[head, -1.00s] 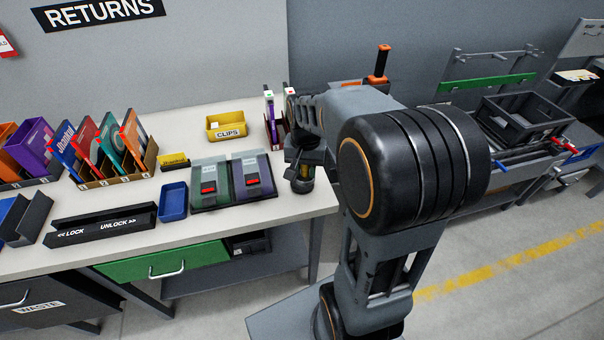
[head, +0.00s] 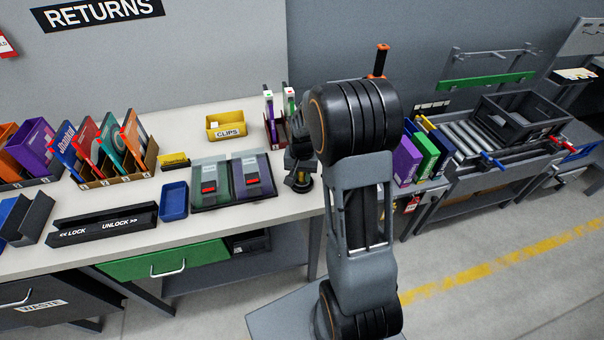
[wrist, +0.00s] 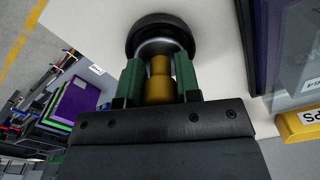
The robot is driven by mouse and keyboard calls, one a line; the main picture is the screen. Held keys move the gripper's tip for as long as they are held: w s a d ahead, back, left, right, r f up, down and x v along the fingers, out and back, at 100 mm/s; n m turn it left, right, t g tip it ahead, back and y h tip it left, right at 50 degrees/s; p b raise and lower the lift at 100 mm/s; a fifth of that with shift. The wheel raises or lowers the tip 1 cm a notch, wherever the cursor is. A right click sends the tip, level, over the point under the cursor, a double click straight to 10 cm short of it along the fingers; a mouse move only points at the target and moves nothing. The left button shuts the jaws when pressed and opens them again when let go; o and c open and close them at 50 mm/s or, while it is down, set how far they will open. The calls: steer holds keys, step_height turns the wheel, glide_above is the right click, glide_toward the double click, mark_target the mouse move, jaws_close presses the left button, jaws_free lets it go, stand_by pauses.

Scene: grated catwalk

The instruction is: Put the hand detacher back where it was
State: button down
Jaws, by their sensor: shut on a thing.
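The hand detacher (head: 301,185) is at the right end of the white counter, to the right of the green and purple panels. In the wrist view it shows a black round base (wrist: 160,20), a silver collar and a brass-coloured stem. My gripper (wrist: 159,75) has its green fingers on both sides of the stem and is shut on it. In the head view my gripper (head: 299,165) is mostly hidden by my arm. The detacher looks upright, with its base at or just above the counter top; I cannot tell if it touches.
Two panels with red-marked devices (head: 231,182) lie just left of the detacher. A yellow CLIPS bin (head: 226,126) and a rack with upright cases (head: 278,125) stand behind. The counter's right edge is close. A blue tray (head: 173,201) lies further left.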

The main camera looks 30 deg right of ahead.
steer(key=shift+f, duration=0.1)
steer(key=c, duration=0.8)
jaws_free()
step_height(320, 180, up, 11)
steer(key=shift+r, duration=0.15)
steer(key=s+a+r+n+t, duration=0.1)
steer(key=s+a+n, duration=0.1)
steer(key=s, duration=0.3)
steer(key=s+a+r+n+t, duration=0.1)
steer(key=s+a+n, duration=0.1)
steer(key=s+a, duration=0.2)
steer(key=s+a+r+n+t, duration=0.1)
steer(key=s+a+n+t, duration=0.1)
steer(key=s, duration=0.5)
steer(key=shift+a+r+n, duration=0.4)
steer(key=shift+a, duration=0.25)
